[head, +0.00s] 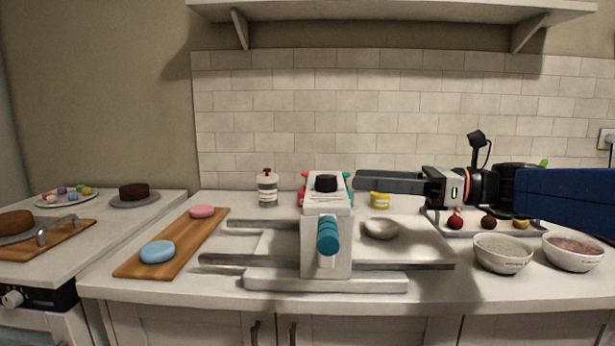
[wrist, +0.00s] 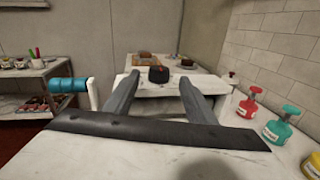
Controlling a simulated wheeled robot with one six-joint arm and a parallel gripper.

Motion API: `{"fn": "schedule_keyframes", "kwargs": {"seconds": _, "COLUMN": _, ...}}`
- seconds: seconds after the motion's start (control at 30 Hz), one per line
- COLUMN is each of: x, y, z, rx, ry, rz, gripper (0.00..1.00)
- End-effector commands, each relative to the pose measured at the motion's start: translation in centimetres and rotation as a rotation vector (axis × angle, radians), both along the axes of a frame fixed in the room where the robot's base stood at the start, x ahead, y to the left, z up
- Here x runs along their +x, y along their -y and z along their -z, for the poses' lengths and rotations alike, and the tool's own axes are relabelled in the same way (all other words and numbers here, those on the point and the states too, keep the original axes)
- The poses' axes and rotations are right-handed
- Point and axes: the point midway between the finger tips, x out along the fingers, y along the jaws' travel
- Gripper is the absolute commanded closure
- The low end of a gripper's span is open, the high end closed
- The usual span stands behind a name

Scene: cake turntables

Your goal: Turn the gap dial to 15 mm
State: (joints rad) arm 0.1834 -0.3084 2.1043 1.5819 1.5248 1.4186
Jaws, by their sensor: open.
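The dough sheeter (head: 312,240) is a white upright machine on the counter, with a teal crank handle (head: 328,236) on its front. A black round dial (head: 326,183) sits on its top; its markings are too small to read. My gripper (head: 358,181) points left at about the dial's height, just right of it in the head view. In the wrist view the dial (wrist: 158,74) shows between the tips of the open, empty fingers (wrist: 158,82), farther ahead and not visibly touched. The teal handle (wrist: 68,86) shows at left there.
A wooden board (head: 180,245) with blue and pink discs lies left of the sheeter. Red and teal bottles (wrist: 265,118) stand near the tiled wall. White bowls (head: 502,254) stand at right.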

Motion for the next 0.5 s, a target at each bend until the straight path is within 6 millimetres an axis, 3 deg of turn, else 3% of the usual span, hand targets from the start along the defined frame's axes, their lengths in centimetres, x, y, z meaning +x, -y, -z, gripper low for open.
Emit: {"fn": "schedule_keyframes", "kwargs": {"seconds": 0.5, "x": 1.2, "y": -5.5, "z": 0.0, "rx": 0.000, "ry": 0.000, "rz": -0.003, "gripper": 0.49}}
